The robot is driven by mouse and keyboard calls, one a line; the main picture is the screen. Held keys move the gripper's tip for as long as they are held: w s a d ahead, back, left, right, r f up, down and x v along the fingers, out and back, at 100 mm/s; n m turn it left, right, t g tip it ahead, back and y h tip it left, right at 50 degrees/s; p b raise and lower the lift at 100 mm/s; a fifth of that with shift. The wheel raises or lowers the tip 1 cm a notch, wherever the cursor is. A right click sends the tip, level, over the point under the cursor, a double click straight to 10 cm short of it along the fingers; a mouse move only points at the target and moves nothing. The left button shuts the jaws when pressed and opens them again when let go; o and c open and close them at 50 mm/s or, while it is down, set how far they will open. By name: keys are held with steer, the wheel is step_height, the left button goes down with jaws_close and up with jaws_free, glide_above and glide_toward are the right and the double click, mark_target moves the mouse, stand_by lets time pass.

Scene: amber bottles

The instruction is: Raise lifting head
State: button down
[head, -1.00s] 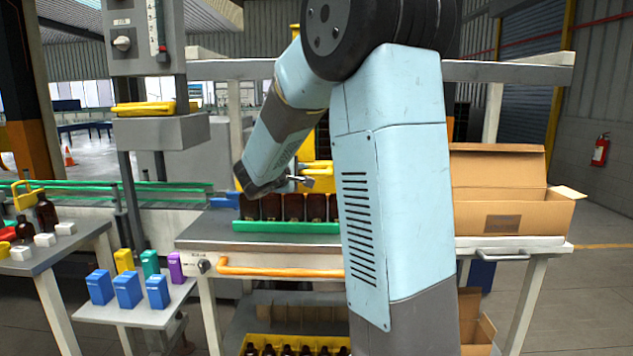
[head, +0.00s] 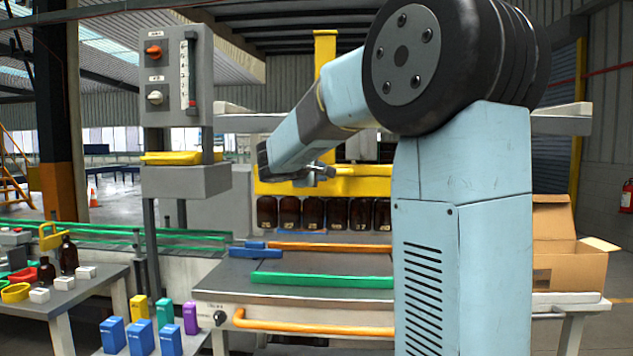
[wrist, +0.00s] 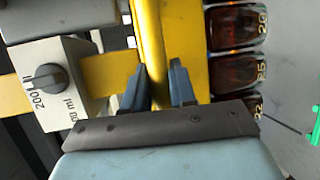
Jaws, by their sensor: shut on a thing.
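The yellow lifting head (head: 345,186) is a wide bar in the head view, with a row of several dark amber bottles (head: 313,213) under it. The bottles hang clear of the grey table. My gripper (head: 318,175) is at the front of the lifting head. In the wrist view my gripper (wrist: 157,90) has its dark fingers closed on either side of a yellow bar (wrist: 150,40) of the head. Several amber bottles (wrist: 236,75) show beside it with numbers on them. My arm hides the right end of the head.
A green rail (head: 320,281) and an orange rail (head: 325,247) lie across the bare tabletop (head: 235,280). A grey control box (head: 172,80) stands left. An open carton (head: 565,260) is at right. Blue, yellow, green and purple blocks (head: 140,338) stand front left.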

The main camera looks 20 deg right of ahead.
steer(key=shift+r, duration=0.3)
steer(key=c, duration=1.2)
jaws_free()
steer(key=shift+c, duration=0.2)
steer(key=shift+o, duration=1.1)
steer(key=shift+f, duration=0.1)
steer(key=shift+a, duration=0.1)
steer(key=v, duration=1.3)
steer(key=shift+s+a, duration=0.2)
steer(key=shift+a, duration=0.1)
